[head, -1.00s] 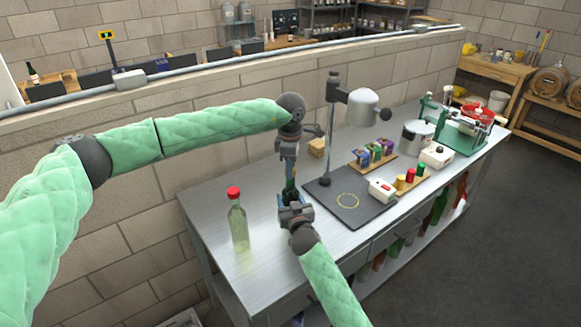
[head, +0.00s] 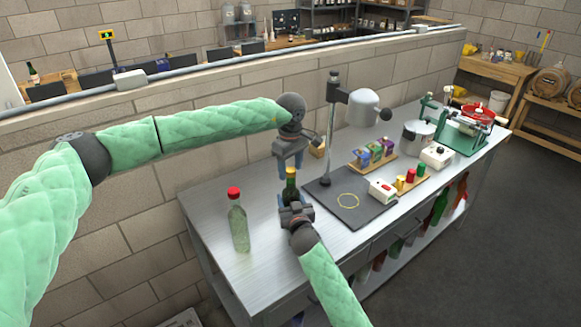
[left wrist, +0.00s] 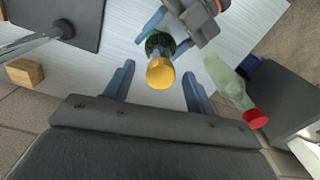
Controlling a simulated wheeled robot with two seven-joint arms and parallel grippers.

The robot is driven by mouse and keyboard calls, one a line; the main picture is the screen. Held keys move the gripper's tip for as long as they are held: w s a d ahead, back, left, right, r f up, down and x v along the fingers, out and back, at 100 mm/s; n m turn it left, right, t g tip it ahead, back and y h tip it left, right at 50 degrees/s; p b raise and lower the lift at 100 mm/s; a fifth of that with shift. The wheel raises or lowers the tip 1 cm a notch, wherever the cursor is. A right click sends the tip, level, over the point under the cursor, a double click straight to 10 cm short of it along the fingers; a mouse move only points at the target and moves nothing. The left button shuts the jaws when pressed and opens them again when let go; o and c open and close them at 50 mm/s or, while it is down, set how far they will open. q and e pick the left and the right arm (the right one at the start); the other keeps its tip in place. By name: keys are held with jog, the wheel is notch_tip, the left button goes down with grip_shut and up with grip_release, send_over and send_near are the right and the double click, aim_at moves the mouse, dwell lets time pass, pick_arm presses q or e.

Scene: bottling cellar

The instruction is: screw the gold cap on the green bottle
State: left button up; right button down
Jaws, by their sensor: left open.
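The green bottle (head: 291,186) stands upright near the front of the steel bench, its lower part hidden by my right gripper. The gold cap (head: 291,171) sits on top of its neck; I cannot tell how tight it is. In the left wrist view the cap (left wrist: 160,73) covers much of the green bottle (left wrist: 158,42). My left gripper (head: 290,167) is above the bottle, pointing down, jaws apart on either side of the cap without touching it. My right gripper (head: 293,206) is shut around the bottle's body; its fingers also show in the left wrist view (left wrist: 163,30).
A pale bottle with a red cap (head: 238,224) stands close by on the left. A dark board (head: 353,212) with a lamp-like stand (head: 331,130) is to the right. A wooden block (left wrist: 25,72) is behind. The bench's front left corner is clear.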

pick_arm(q)
notch_tip(320, 180, up, 12)
dwell(0.6)
pick_arm(e)
jog(key=shift+c, duration=2.4)
grip_release()
pick_arm(q)
jog(key=shift+w, duration=0.1)
notch_tip(320, 180, down, 3)
jog(key=b, duration=0.3)
jog(key=shift+f, duration=0.1)
pick_arm(e)
jog(key=v, duration=0.7)
jog(key=shift+s, duration=0.35)
jog(key=shift+d, duration=0.1)
